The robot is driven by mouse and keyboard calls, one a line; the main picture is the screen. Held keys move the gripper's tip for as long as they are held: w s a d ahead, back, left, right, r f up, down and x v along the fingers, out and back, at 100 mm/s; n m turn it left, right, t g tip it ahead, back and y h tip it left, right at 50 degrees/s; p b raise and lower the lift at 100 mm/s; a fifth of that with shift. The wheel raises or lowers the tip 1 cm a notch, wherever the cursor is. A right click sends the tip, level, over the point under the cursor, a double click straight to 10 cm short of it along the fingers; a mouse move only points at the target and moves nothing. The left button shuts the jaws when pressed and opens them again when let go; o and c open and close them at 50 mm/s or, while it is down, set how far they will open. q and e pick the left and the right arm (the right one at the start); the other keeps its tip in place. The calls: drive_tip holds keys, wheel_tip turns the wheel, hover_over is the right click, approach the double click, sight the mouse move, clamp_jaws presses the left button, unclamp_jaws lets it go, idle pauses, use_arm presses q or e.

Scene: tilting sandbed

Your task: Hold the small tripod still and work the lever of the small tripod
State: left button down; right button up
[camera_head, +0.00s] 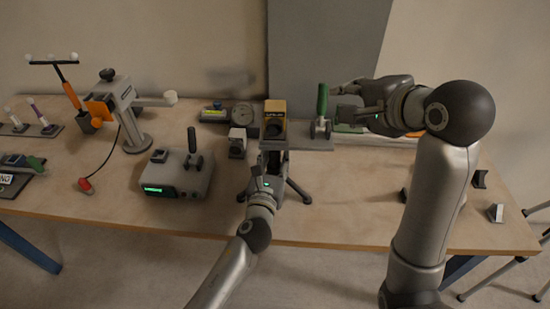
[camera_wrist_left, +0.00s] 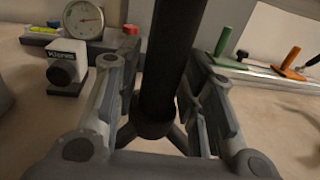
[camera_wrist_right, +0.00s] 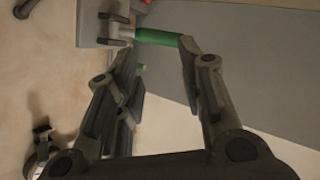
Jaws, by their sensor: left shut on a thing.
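The small tripod stands on the table in the middle of the head view, with a tan block-shaped head (camera_head: 275,122) and dark spread legs (camera_head: 297,191). My left gripper (camera_head: 273,158) is in front of it, and in the left wrist view its fingers are closed around the tripod's dark column (camera_wrist_left: 166,65). I cannot make out the tripod's lever. My right gripper (camera_head: 340,103) is open and empty, right of the tripod and close beside a green upright handle (camera_head: 322,100). In the right wrist view the green handle (camera_wrist_right: 157,37) lies just beyond the fingertips; contact is unclear.
A grey box with a black lever (camera_head: 178,178) stands left of the tripod. A small camera-like block (camera_head: 237,143) and a dial gauge (camera_head: 243,115) are behind it. An orange handle (camera_wrist_left: 291,57) stands further right in the left wrist view.

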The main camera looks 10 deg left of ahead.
drive_tip(key=shift+c, duration=0.4)
drive_tip(key=shift+w+f, duration=0.1)
drive_tip(key=shift+c, duration=1.4)
drive_tip(key=shift+w+f, duration=0.25)
drive_tip(key=shift+w, duration=0.05)
drive_tip(key=shift+c, duration=1.1)
drive_tip(key=w+f+g+y, duration=0.1)
drive_tip(key=w, duration=0.1)
drive_tip(key=w+d+f+n+g+y, duration=0.1)
drive_tip(key=w+f, duration=0.1)
drive_tip(key=w+f+n+g, duration=0.1)
drive_tip(key=w+f+g, duration=0.1)
drive_tip(key=shift+d+f+y, duration=0.2)
drive_tip(key=shift+y, duration=0.2)
clamp_jaws()
drive_tip(key=w+d+g+y, duration=0.1)
drive_tip(key=w+d+y, duration=0.4)
drive_tip(key=d, duration=0.1)
drive_tip(key=shift+w+f+y, duration=0.15)
drive_tip(key=shift+f+y, duration=0.05)
drive_tip(key=shift+y, duration=0.2)
